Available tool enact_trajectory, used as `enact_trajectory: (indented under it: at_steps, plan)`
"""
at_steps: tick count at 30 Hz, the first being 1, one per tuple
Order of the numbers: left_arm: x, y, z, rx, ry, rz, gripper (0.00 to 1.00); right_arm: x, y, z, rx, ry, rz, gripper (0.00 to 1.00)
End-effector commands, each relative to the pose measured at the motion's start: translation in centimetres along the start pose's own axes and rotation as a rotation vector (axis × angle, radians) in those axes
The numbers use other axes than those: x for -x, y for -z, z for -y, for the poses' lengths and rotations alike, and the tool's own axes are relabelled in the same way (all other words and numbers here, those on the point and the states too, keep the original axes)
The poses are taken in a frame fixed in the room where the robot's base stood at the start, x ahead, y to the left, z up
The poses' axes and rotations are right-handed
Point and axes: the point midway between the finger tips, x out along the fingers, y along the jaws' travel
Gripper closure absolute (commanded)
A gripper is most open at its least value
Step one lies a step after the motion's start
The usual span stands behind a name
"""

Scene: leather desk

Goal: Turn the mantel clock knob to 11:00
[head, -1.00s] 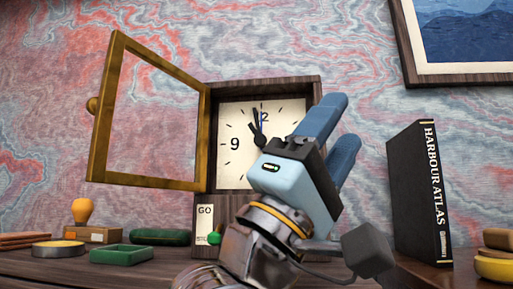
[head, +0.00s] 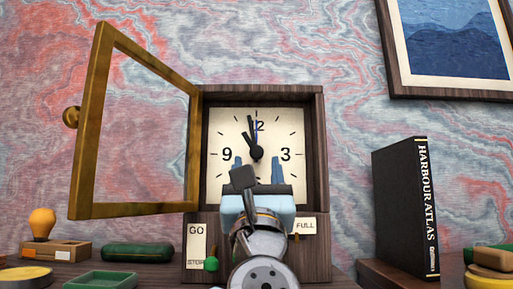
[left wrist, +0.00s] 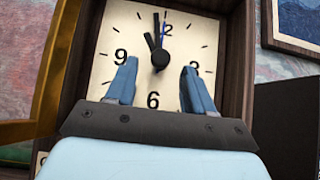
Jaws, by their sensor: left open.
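The mantel clock (head: 318,150) stands against the wall with its white dial (head: 225,120) facing me. Its dark central knob (head: 257,153) shows in the left wrist view too (left wrist: 160,59). A shorter black hand points near the 11 position, and a longer one points just left of 12. A thin blue hand is close to 12. My left gripper (head: 257,162) is open before the dial, its blue fingers below the knob and to either side of it. I cannot tell whether they touch the dial. The right gripper is out of view.
The clock's brass-framed door (head: 88,140) stands open to the left. A green lever (head: 211,264) sits low on the case by a GO label (head: 196,240). A black book (head: 400,205) stands at right. A stamp (head: 42,222), green case (head: 137,252) and green tray (head: 100,281) are at left.

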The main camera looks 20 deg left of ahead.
Motion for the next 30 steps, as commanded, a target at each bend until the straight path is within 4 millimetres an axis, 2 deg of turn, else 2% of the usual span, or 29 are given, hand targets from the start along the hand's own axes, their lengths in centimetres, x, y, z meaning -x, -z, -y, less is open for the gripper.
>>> enact_trajectory:
  at_steps: [1, 6, 15, 26, 30]
  plan:
    - [-1.0, -0.2, 0.0, -0.001, -0.001, -0.001, 0.47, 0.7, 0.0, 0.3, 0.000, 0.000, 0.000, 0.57]
    - [-2.4, -0.1, 0.0, -0.001, 0.001, 0.000, 0.47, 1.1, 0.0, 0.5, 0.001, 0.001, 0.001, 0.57]
    - [-2.6, 0.0, 0.0, -0.001, 0.001, 0.001, 0.47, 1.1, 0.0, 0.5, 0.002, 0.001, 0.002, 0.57]
    - [-2.6, 0.0, 0.0, -0.001, 0.001, 0.001, 1.00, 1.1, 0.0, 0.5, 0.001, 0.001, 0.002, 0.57]
    - [-2.6, 0.0, 0.0, -0.001, 0.001, 0.001, 1.00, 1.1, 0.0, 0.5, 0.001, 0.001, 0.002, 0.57]
